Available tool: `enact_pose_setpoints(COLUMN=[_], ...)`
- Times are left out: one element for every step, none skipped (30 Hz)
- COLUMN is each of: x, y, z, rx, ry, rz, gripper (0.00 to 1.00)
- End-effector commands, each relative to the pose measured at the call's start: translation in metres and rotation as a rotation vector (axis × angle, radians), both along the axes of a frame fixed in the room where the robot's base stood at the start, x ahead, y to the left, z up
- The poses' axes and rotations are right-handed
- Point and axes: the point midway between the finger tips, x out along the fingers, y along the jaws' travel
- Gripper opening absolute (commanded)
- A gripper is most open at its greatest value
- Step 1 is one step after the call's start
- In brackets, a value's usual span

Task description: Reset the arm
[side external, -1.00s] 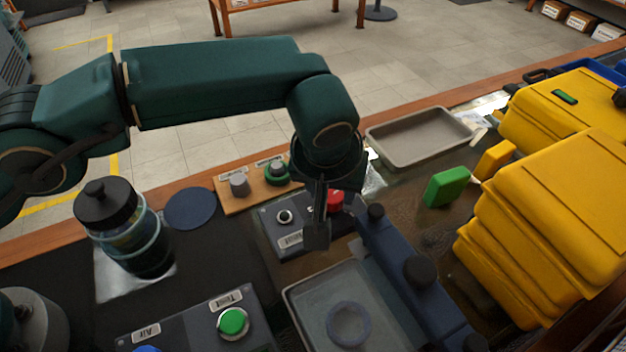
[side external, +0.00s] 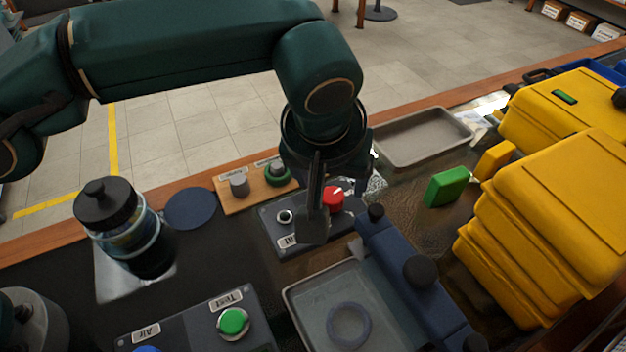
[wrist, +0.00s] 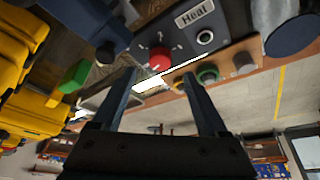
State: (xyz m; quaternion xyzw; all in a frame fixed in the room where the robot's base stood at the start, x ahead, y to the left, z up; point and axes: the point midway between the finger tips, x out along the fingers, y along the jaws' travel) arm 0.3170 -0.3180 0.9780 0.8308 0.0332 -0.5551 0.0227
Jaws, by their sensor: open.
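My dark green arm reaches in from the upper left. My gripper (side external: 318,230) hangs over the small control box (side external: 268,240) with the red knob and the "Heat" label. Its jaws are open and I see nothing between them. In the wrist view my gripper's fingers (wrist: 160,88) stand apart, with the red knob (wrist: 160,59) beyond their tips. The red knob (side external: 334,199) also shows in the side view, just right of the near finger. I cannot tell whether a finger touches the box.
A grey tray (side external: 392,160) stands behind. A lidded jar (side external: 108,205) stands left, and yellow cases (side external: 560,210) fill the right. A green block (side external: 446,187) lies beside them. A clear bin (side external: 300,310) and a box with a green button (side external: 233,321) are in front.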

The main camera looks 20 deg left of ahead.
Motion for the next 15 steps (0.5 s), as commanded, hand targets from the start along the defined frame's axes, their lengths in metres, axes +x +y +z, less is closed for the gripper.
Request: enact_pose_setpoints(x=[-0.001,-0.001,-0.001,-0.001,-0.001,-0.001,-0.001,-0.001,-0.001,0.001,0.003,0.008,0.013,0.018,0.026], y=[0.000,0.000,0.000,0.000,0.000,0.000,0.000,0.000,0.000,0.002,0.004,0.007,0.010,0.014,0.022], z=[0.002,0.002,0.002,0.002,0.002,0.002,0.002,0.002,0.002,0.002,0.003,0.010,0.018,0.027,0.042], rx=[0.000,0.000,0.000,0.001,0.001,0.001,0.001,0.000,0.000,0.001,-0.002,-0.013,-0.025,-0.040,-0.060], ry=[0.000,0.000,0.001,0.001,0.001,0.001,0.001,0.001,0.001,0.000,-0.002,-0.011,-0.023,-0.038,-0.057], rz=[0.000,-0.001,-0.001,-0.001,-0.001,-0.001,-0.001,-0.001,0.001,0.006,0.013,0.026,0.036,0.052,0.076], gripper=[0.77,0.77,0.77,0.77,0.77,0.77,0.77,0.77,0.77,0.77,0.77,0.77,0.77,0.77,0.77])
